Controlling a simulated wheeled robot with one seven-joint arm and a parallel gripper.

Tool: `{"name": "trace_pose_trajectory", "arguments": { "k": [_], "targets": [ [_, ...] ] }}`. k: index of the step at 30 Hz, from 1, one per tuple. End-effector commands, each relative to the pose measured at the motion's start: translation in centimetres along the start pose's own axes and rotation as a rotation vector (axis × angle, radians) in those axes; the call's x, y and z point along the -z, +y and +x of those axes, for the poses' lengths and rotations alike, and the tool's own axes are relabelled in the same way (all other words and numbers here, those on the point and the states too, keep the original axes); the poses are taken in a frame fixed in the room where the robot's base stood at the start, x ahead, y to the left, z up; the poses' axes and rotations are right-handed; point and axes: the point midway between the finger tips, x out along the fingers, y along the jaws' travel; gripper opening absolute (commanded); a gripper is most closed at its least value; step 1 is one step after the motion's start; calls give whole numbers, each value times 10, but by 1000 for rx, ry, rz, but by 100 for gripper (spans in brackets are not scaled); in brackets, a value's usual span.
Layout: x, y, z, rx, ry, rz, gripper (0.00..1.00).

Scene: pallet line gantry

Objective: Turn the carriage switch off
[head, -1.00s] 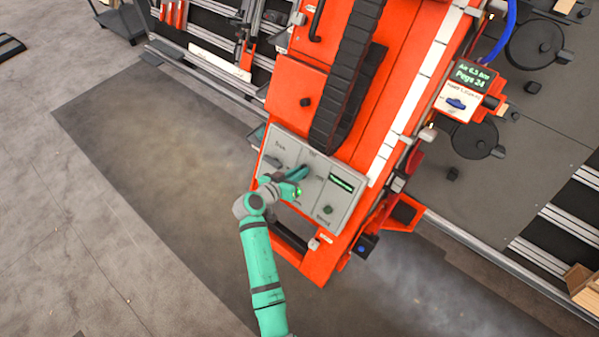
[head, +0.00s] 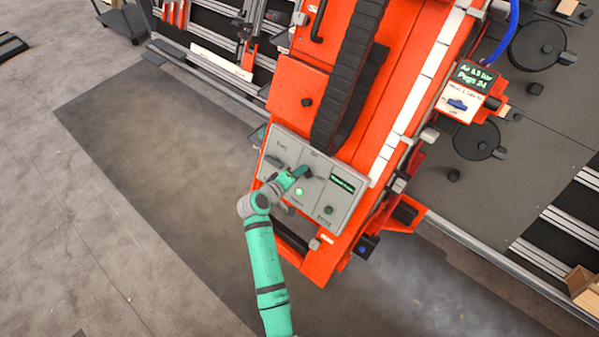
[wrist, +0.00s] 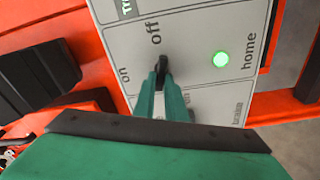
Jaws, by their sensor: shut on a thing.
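The carriage switch (wrist: 161,66) is a small black knob on a grey control panel (wrist: 200,18). In the wrist view, its visible end points up toward the "off" label, with the "on" label to its left. My gripper (wrist: 161,82) is shut on the knob, with one green finger on each side. The fingers hide the knob's lower part. In the head view, my gripper (head: 303,172) reaches the upper middle of the panel (head: 345,208), and the knob is mostly hidden there.
A lit green lamp (wrist: 221,59) marked "home" sits right of the knob in the wrist view. The panel also has a black knob (head: 274,161) and a dark button (head: 329,210). The orange carriage (head: 300,262) surrounds it. Open floor (head: 150,150) lies left.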

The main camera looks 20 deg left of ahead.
Motion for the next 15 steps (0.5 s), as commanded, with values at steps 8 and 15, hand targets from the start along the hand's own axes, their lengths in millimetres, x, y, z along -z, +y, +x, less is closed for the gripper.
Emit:
{"name": "trace_pose_trajectory", "arguments": {
  "k": [8, 15],
  "targets": [
    [1, 0, 1, 17, 2, -198, 0],
    [0, -1, 1, 28, 2, -302, 0]
  ]
}}
